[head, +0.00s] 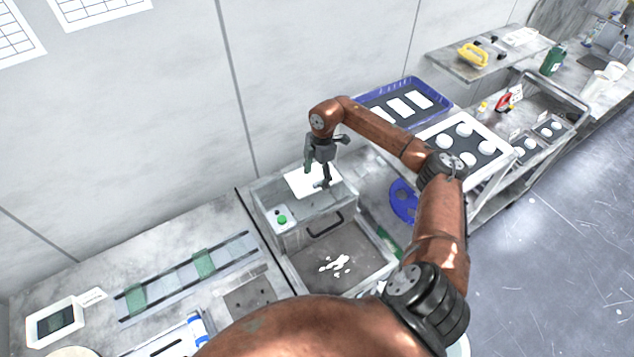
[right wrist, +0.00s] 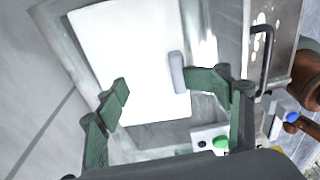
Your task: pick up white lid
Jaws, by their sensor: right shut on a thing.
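The white lid (head: 299,181) is a flat white plate on the top of the grey machine at the middle of the head view. It fills much of the right wrist view (right wrist: 130,45), with a short grey upright handle (right wrist: 176,72) near its right edge. My right gripper (head: 318,176) points down over the lid and is shut on it. Its green fingers (right wrist: 172,92) stand well apart in the right wrist view, on either side of the handle; the exact contact is hard to see. My left gripper is out of view.
To the right are a blue tray (head: 437,112) with white plates and a rack with round white pieces (head: 463,130). A wall stands close behind.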

